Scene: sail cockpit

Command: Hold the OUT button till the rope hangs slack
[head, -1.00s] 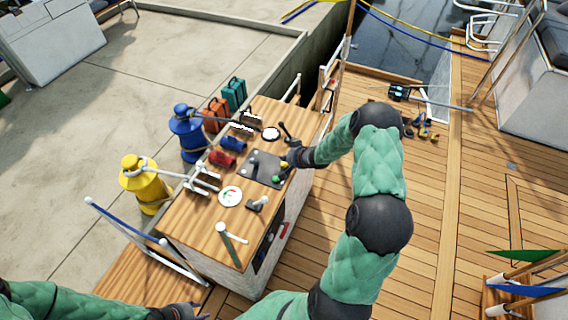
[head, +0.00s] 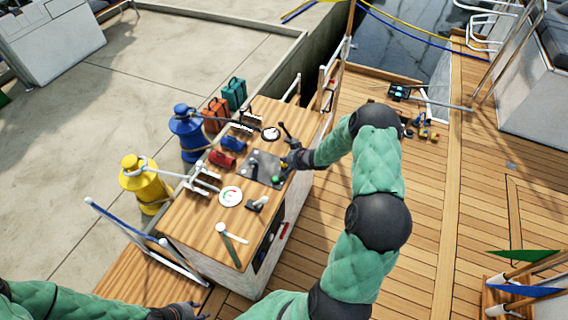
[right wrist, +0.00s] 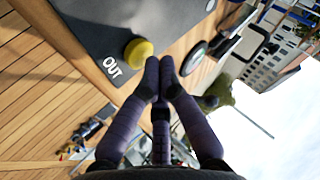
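In the right wrist view, a round yellow button (right wrist: 138,51) stands on a dark grey panel beside the white OUT label (right wrist: 112,66). My right gripper (right wrist: 160,62) has its fingers together and empty; the tips are right beside the button, and I cannot tell if they touch. In the head view, my right gripper (head: 289,163) is over the right edge of the grey panel (head: 262,166) and hides the yellow button. A green button (head: 276,179) shows near it. My left gripper (head: 180,312) is at the bottom edge. I cannot tell which rope is meant.
The panel is set in a wooden console top (head: 190,225) with a gauge (head: 230,196), cleats and levers. A yellow winch (head: 146,184) and a blue winch (head: 187,131) stand left of it. The wooden deck (head: 450,220) to the right is mostly clear.

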